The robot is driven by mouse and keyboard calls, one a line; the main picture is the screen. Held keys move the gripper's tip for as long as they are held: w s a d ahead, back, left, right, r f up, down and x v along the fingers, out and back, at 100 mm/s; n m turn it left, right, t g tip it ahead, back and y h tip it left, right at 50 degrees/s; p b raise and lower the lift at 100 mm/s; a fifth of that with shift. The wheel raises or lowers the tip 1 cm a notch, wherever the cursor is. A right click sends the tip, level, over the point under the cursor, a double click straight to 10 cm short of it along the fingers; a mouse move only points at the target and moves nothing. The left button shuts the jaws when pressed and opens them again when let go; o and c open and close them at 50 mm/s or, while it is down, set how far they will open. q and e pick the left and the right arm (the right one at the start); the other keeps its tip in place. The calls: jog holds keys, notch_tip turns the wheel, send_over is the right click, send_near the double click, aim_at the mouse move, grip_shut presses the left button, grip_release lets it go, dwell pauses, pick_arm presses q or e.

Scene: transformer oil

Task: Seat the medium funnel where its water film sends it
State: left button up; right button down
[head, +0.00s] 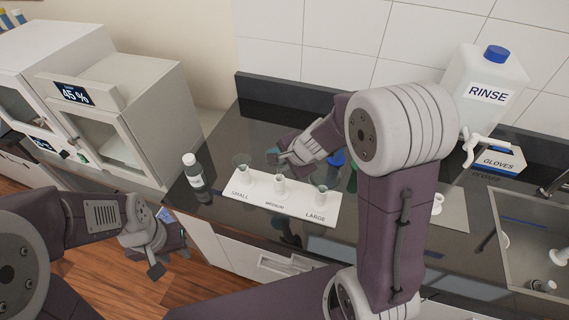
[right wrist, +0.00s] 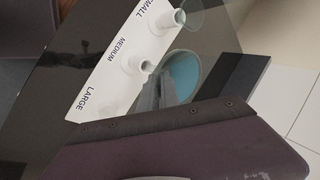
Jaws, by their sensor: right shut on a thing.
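The white rack (head: 262,199) on the dark counter carries labels SMALL, MEDIUM and LARGE, with a white post at each. A clear funnel (head: 240,160) sits at SMALL; it also shows in the right wrist view (right wrist: 196,18). The MEDIUM post (head: 280,184) has no funnel on it; it also shows in the right wrist view (right wrist: 145,66). My right gripper (head: 283,157) is just behind it, shut on the medium funnel (right wrist: 184,75), whose round mouth looks teal. The LARGE post (head: 321,194) stands at the right. My left gripper (head: 169,262) is open and empty, below the counter's left edge.
A small bottle (head: 193,172) stands left of the rack. White cabinets (head: 130,110) are at the left, one displaying 45 %. The RINSE jug (head: 489,90), GLOVES box (head: 500,160) and sink (head: 530,225) are at the right. My right arm hides part of the counter.

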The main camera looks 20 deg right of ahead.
jog(key=shift+f, duration=0.15)
jog(key=shift+f+b, duration=0.35)
jog(key=shift+b, duration=0.2)
jog(key=shift+f+b, duration=2.35)
jog(key=shift+b, duration=0.05)
jog(key=c, duration=2)
grip_release()
jog(key=o, duration=0.5)
